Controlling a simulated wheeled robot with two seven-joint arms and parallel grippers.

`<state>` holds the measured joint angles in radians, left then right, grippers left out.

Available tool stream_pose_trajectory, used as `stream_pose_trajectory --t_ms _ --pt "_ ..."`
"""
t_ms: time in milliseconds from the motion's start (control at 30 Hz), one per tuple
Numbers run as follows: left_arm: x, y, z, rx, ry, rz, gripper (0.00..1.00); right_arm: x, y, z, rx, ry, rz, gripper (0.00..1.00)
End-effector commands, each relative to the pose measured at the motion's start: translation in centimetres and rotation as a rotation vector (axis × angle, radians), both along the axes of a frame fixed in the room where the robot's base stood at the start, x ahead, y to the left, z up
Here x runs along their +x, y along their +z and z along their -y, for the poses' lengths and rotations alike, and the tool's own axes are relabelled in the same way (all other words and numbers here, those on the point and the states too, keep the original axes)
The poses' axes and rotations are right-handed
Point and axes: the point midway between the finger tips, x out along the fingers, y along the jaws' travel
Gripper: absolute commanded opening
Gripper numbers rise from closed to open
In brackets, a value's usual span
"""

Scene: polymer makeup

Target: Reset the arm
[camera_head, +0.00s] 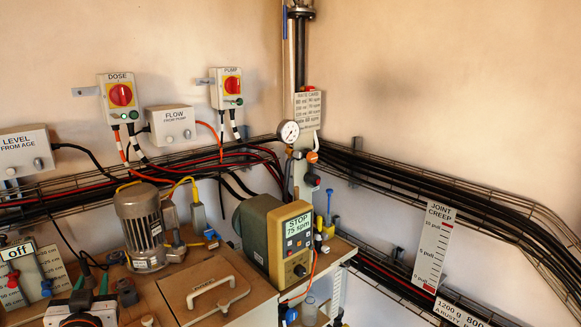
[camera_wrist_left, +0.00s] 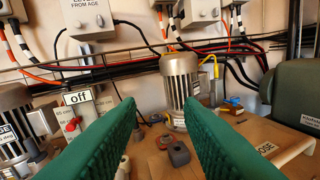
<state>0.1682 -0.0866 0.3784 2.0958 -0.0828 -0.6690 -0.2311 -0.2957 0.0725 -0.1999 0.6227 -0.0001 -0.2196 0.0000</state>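My left gripper (camera_head: 90,280) is in the lower left corner of the head view, partly cut off by the bottom edge. In the left wrist view its two green ribbed fingers (camera_wrist_left: 160,110) stand wide apart with nothing between them. Beyond the gap are a grey ribbed motor (camera_wrist_left: 180,85) and a small dark grey block (camera_wrist_left: 179,153) on the tan bench top. The fingers look clear of both. My right gripper is in neither view.
The ribbed motor (camera_head: 140,228) and a tan pump with a "STOP 75 spm" panel (camera_head: 298,229) stand on the bench. A tan lid with a handle (camera_head: 218,295) lies in front. Switch boxes (camera_head: 121,97), cables and a wire tray (camera_head: 400,180) line the wall.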

Motion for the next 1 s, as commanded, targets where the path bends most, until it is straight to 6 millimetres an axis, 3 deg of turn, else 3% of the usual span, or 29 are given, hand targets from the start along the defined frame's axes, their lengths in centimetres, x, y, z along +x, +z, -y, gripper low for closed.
stream_pose_trajectory --t_ms 167,300,400,600,833,1000 --pt "-4.3 -8.3 5.5 -0.057 -0.132 -0.307 0.34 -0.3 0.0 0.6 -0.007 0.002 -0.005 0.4" --pt "-10.5 -15.0 10.5 -0.123 -0.232 -0.594 0.34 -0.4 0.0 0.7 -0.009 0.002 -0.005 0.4" --pt "-14.8 -18.1 13.0 -0.159 -0.279 -0.759 0.34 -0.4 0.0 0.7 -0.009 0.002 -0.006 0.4" --pt "-22.0 -21.5 16.3 -0.211 -0.337 -1.003 0.34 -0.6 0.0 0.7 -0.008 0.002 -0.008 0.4" --pt "-29.2 -23.3 18.8 -0.253 -0.382 -1.224 0.34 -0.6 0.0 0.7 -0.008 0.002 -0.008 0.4" --pt "-28.1 -27.4 18.9 -0.257 -0.379 -1.243 0.34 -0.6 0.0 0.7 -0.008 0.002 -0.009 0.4"
